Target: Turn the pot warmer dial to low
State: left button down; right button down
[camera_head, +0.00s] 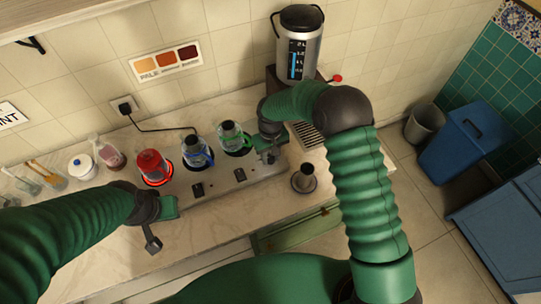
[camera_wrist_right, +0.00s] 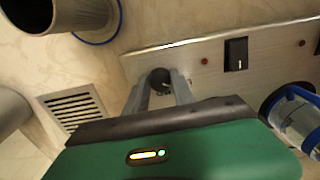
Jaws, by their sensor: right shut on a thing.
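The pot warmer (camera_head: 222,188) is a long metal unit on the counter with black controls on its front. Three lidded pots stand on it: a red one (camera_head: 152,163) over a glowing red ring, a blue one (camera_head: 196,151) and a green one (camera_head: 231,136). My right gripper (camera_head: 268,155) is at the warmer's right end. In the right wrist view its fingers are shut on a round black dial (camera_wrist_right: 159,79). My left gripper (camera_head: 152,236) hangs in front of the red pot, clear of it; its jaw opening cannot be made out.
A tall urn (camera_head: 300,50) stands at the back right, beside a drip grate (camera_head: 308,134). A metal cup (camera_head: 304,178) stands right of the warmer. A black switch (camera_wrist_right: 236,54) sits beside the dial. Jars (camera_head: 82,166) stand at the left.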

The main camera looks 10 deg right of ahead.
aim_at(270, 158)
jog(key=c, duration=1.3)
grip_release()
jog(key=shift+o, duration=1.1)
jog(key=shift+w, duration=0.15)
notch_tip(270, 158, up, 17)
jog(key=b, duration=0.2)
jog(key=shift+f, duration=0.15)
jog(key=s+d+f+m+t, duration=0.1)
jog(key=s+d, duration=0.3)
jog(key=s, duration=0.6)
jog(key=s+d+f+m+t, duration=0.1)
jog(key=s+d+f, duration=0.2)
jog(key=s, duration=0.7)
jog(key=shift+d+t, duration=0.3)
jog(key=shift+d, duration=0.45)
